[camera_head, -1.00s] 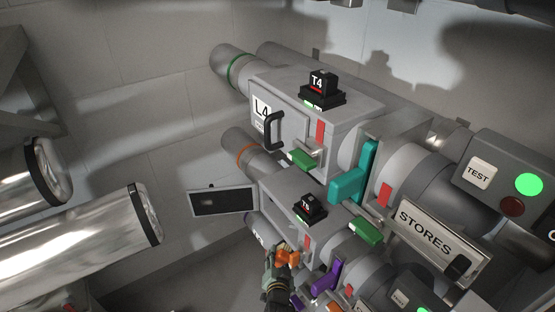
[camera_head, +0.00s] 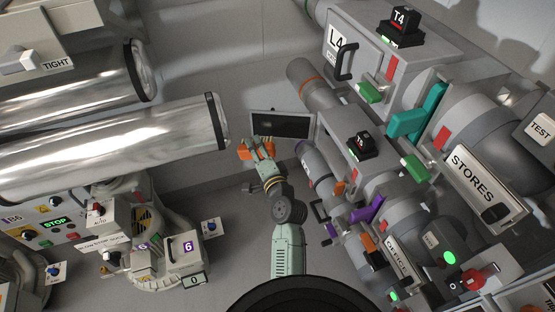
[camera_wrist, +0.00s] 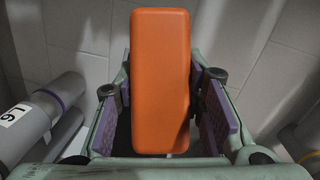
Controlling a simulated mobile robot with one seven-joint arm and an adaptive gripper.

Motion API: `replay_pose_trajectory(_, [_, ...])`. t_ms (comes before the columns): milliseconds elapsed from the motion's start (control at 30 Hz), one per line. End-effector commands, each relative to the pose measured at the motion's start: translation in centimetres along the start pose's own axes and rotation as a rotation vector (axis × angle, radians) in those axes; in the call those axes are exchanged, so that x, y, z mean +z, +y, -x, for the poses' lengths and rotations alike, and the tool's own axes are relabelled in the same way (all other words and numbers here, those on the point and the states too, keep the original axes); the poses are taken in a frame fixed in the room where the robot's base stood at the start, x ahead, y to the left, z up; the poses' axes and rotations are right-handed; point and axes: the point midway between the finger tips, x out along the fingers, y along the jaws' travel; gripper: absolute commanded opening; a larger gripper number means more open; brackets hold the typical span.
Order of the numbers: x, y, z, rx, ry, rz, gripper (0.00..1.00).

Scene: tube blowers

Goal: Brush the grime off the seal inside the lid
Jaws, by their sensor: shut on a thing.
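The open lid (camera_head: 283,124) stands out to the left of its grey housing, its dark inner panel framed in light grey and facing the camera. Grime and the seal's edge are too small to make out. My gripper (camera_head: 257,149) is just below and left of the lid, overlapping its lower left corner in the picture; whether they touch I cannot tell. It is shut on an orange block-shaped tool (camera_wrist: 160,80), which fills the space between the fingers in the wrist view. Any bristles are hidden.
The grey housing with a small black top unit (camera_head: 364,146) is right of the lid. The L4 box (camera_head: 345,55) and a teal lever (camera_head: 415,115) are above right. Large shiny tubes (camera_head: 110,135) lie left.

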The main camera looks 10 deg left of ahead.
Motion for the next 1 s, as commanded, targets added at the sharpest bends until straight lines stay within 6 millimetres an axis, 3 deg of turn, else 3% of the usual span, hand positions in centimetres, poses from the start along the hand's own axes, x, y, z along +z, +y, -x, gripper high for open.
replay_pose_trajectory(167, [0.2, -0.9, -0.5, -0.016, -0.017, -0.013, 0.00])
replay_pose_trajectory(700, [-2.1, -0.7, -4.8, -0.015, -0.016, -0.013, 0.00])
replay_pose_trajectory(1000, [-2.4, -0.7, -5.4, -0.014, -0.016, -0.013, 0.00])
